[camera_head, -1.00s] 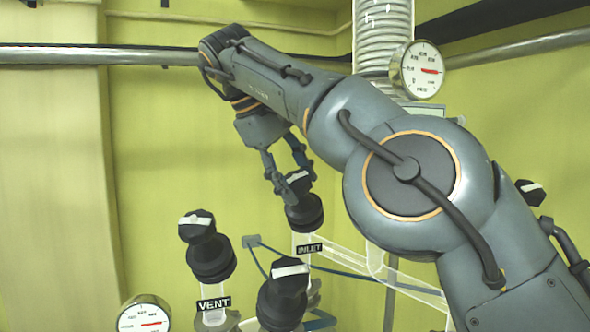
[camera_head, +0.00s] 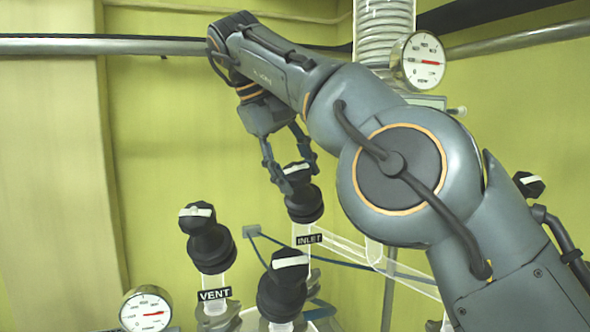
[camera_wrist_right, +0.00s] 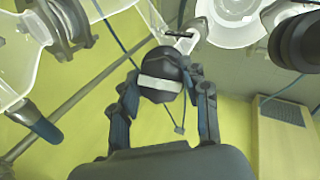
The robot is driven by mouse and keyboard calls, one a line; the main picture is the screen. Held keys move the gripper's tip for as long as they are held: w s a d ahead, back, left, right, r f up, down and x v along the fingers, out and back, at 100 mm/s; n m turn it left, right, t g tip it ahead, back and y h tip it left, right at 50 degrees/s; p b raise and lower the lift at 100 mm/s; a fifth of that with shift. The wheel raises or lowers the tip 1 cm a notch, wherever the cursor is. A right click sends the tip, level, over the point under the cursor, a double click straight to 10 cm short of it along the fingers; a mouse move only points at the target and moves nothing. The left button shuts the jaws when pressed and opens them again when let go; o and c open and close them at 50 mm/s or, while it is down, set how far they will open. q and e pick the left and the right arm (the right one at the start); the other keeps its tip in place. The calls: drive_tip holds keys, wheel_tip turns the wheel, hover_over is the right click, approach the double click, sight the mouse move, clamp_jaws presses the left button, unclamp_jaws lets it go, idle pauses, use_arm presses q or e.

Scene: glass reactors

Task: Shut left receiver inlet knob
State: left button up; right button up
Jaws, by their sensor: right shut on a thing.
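The inlet knob (camera_head: 303,203) is black with a white bar on top and stands above the INLET label (camera_head: 309,239). My right gripper (camera_head: 290,183) reaches down to it from above, with its two fingers on either side of the knob's top. In the right wrist view the knob (camera_wrist_right: 161,77) sits between the fingers of the right gripper (camera_wrist_right: 160,95), its white bar lying roughly level across the picture. The right gripper is shut on the knob. My left gripper is not in view.
A black vent knob (camera_head: 208,243) stands to the left over the VENT label (camera_head: 214,294). Another black knob (camera_head: 282,287) stands in front, close below the inlet. Gauges show at lower left (camera_head: 146,311) and upper right (camera_head: 419,61). Clear glass tubing (camera_head: 350,252) runs right from the inlet.

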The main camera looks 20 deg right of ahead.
drive_tip(key=o, duration=1.2)
drive_tip(key=shift+f, duration=0.1)
drive_tip(key=shift+c, duration=0.2)
